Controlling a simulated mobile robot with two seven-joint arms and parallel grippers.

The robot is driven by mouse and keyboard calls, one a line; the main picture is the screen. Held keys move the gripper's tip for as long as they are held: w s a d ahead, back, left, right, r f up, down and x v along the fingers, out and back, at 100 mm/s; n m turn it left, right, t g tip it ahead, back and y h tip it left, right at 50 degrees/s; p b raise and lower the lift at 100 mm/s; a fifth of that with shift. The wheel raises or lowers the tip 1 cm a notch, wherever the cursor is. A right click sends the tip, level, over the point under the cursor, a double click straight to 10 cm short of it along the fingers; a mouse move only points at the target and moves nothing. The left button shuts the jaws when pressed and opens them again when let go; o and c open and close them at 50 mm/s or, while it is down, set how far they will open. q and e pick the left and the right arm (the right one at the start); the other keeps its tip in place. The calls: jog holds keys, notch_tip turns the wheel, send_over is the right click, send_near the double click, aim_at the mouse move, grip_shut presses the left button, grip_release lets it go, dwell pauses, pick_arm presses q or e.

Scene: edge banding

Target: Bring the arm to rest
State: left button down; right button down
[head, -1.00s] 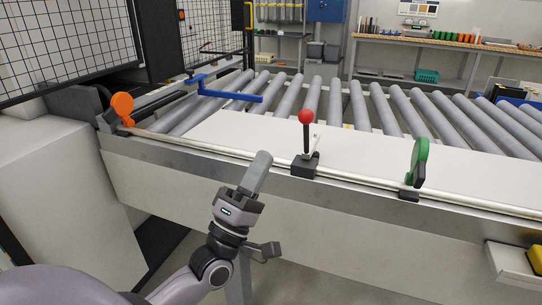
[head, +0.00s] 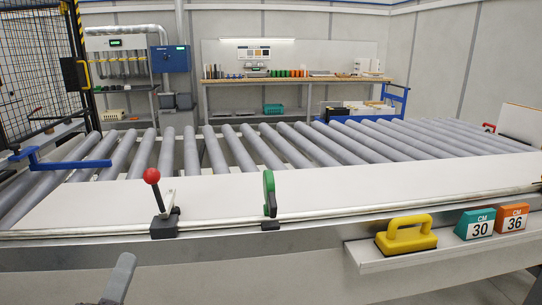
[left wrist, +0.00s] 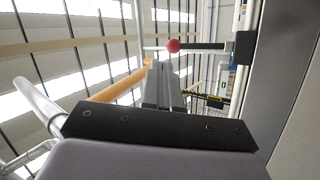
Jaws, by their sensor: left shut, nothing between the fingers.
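My left gripper (head: 124,266) shows at the bottom left of the head view, in front of the long machine edge. Only its grey fingers and a little of the hand are in the picture. In the left wrist view its fingers (left wrist: 163,82) are together with nothing between them. The red-knobbed lever (head: 152,176) stands on the machine's front rail, beyond and above the gripper. It also shows past the fingertips in the left wrist view (left wrist: 173,46), apart from them. My right gripper is not in view.
A white panel (head: 340,190) lies along the rail in front of the rollers (head: 240,150). A green handle (head: 269,190) stands on the rail. A shelf (head: 372,260) holds a yellow handled block (head: 405,236) and two blocks marked 30 (head: 476,225) and 36 (head: 511,218).

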pick_arm(q)
jog(key=s+d+f+m+g, duration=0.2)
jog(key=s+f+m+g, duration=0.2)
jog(key=f, duration=0.5)
jog(key=s+d+f+m+g+p, duration=0.1)
jog(key=s+f+m+g, duration=0.4)
jog(key=f, duration=0.5)
jog(key=s+d+f+m+g, duration=0.3)
jog(key=s+f+m+g, duration=0.1)
jog(key=f, duration=0.6)
jog(key=shift+s+d+f+m+g+p, duration=0.3)
jog(key=shift+d+m+g, duration=0.1)
jog(key=shift+m, duration=0.2)
